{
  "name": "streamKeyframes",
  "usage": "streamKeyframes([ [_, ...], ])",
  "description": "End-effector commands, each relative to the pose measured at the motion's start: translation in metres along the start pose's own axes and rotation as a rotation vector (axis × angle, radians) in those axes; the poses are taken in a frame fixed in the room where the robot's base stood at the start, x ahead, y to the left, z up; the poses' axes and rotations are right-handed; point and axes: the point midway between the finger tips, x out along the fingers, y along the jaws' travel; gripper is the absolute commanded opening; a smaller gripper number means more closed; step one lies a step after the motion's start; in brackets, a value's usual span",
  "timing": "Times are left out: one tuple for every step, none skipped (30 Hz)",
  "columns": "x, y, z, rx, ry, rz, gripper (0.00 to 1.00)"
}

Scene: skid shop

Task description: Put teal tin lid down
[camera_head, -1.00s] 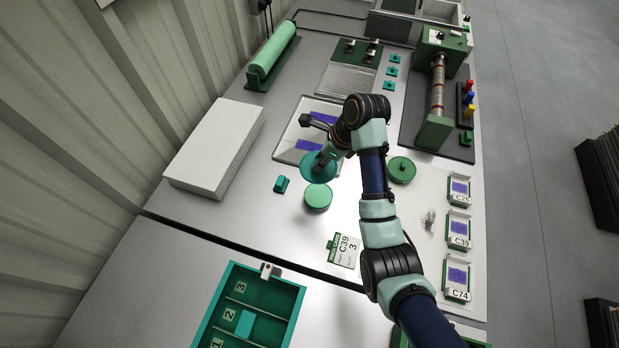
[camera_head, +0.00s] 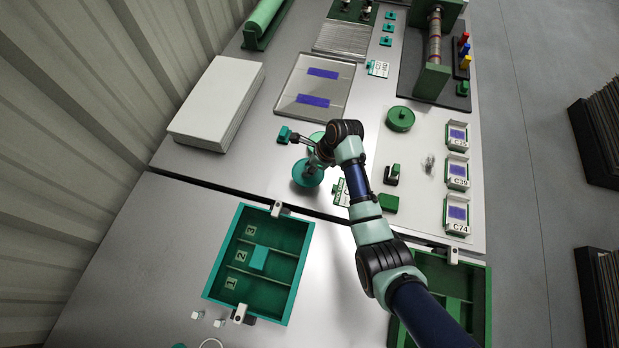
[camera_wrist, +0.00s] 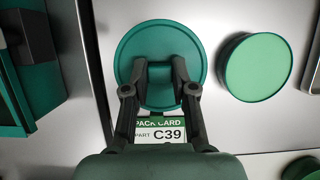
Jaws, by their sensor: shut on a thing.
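The teal tin lid (camera_wrist: 160,40) is a round teal disc with a raised grip at its middle. My gripper (camera_wrist: 160,72) is shut on that grip in the wrist view. In the head view the lid (camera_head: 305,177) hangs under my gripper (camera_head: 313,160), near the seam between the two bench tops. I cannot tell whether it touches the surface. The round green-topped tin (camera_wrist: 259,67) stands to the right of the lid in the wrist view, apart from it. In the head view the tin (camera_head: 315,137) is partly hidden by my arm.
A pack card C39 (camera_wrist: 162,132) lies close to the lid, partly hidden by my fingers. A green divided crate (camera_head: 277,291) stands nearer, at the left. A small teal block (camera_head: 284,135) sits beyond the lid. A grey tray (camera_head: 340,92) lies farther back. Bench between lid and crate is clear.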

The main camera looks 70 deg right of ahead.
Motion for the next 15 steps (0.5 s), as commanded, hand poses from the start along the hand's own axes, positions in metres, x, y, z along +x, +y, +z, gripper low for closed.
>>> streamKeyframes([
  [0.009, 0.0, -0.004, 0.001, 0.001, 0.001, 0.02],
  [0.011, 0.0, -0.004, 0.001, 0.0, 0.001, 0.02],
  [0.012, 0.0, -0.005, 0.0, 0.0, 0.0, 0.02],
  [0.012, 0.0, -0.005, 0.0, -0.001, -0.001, 0.02],
  [0.012, 0.0, -0.005, 0.0, -0.001, -0.001, 0.02],
  [0.012, 0.0, -0.005, 0.0, -0.001, -0.001, 0.02],
  [0.013, 0.0, -0.005, 0.0, -0.001, -0.001, 0.02],
  [0.015, 0.0, -0.006, 0.0, 0.0, 0.0, 0.02],
  [0.02, 0.0, -0.008, 0.001, 0.0, 0.001, 0.02],
  [0.025, 0.001, -0.011, 0.001, 0.001, 0.002, 0.02],
  [0.03, 0.001, -0.013, 0.001, 0.001, 0.003, 0.02],
  [0.038, 0.0, -0.016, 0.0, 0.001, 0.002, 0.02],
  [0.044, 0.001, -0.018, 0.001, 0.001, 0.003, 0.02],
  [0.048, 0.0, -0.02, 0.001, 0.001, 0.002, 0.02],
  [0.052, 0.0, -0.021, 0.001, 0.0, 0.001, 0.02],
])
